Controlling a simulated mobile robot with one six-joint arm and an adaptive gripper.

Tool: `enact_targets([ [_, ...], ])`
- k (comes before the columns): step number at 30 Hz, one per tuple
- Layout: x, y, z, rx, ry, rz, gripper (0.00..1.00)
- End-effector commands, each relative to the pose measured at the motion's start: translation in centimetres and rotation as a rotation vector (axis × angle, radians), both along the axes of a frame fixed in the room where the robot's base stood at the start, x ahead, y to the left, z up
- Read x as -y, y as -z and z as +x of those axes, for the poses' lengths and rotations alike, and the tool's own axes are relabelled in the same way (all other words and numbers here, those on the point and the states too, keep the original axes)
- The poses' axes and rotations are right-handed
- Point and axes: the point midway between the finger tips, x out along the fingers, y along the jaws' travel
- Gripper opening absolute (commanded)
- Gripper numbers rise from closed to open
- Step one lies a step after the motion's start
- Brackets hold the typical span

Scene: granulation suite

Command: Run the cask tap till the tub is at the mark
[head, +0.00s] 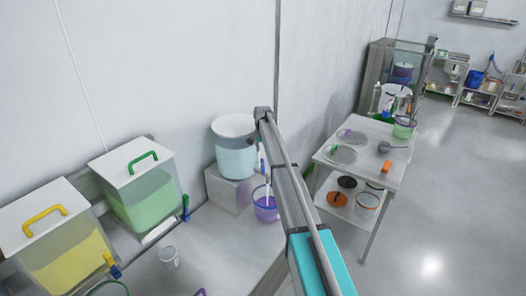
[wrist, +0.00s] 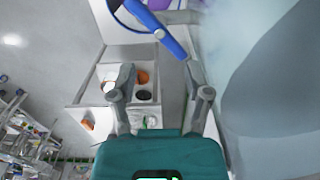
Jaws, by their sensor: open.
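The cask (head: 236,158) is a white-lidded round vessel with pale blue contents, standing on a white block (head: 229,192). It fills the right of the wrist view (wrist: 270,85). A tap with a blue lever (wrist: 160,32) is on it; the lever's end lies just beyond my right fingertip, and contact is unclear. The purple tub (head: 266,209) stands on the bench below the tap, partly behind my arm. Its mark and level are too small to read. I cannot tell whether liquid runs. My gripper (wrist: 160,72) is open and empty, its fingers spread below the lever.
Two lidded tanks, yellow (head: 62,262) and green (head: 145,203), stand at left with their own taps. A white trolley (head: 365,150) with sieves and jars is at right. The floor beyond is open.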

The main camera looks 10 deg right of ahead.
Motion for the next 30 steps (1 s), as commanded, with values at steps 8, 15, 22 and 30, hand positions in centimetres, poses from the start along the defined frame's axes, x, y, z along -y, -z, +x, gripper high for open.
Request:
enact_targets([
  [8,0.0,-2.7,0.0,0.000,0.000,0.000,0.63],
  [15,0.0,-4.1,0.0,0.000,0.000,0.000,0.63],
  [22,0.0,-4.2,-0.5,0.000,-0.005,0.000,0.63],
  [30,-0.2,-2.6,-2.9,0.000,-0.041,0.000,0.63],
])
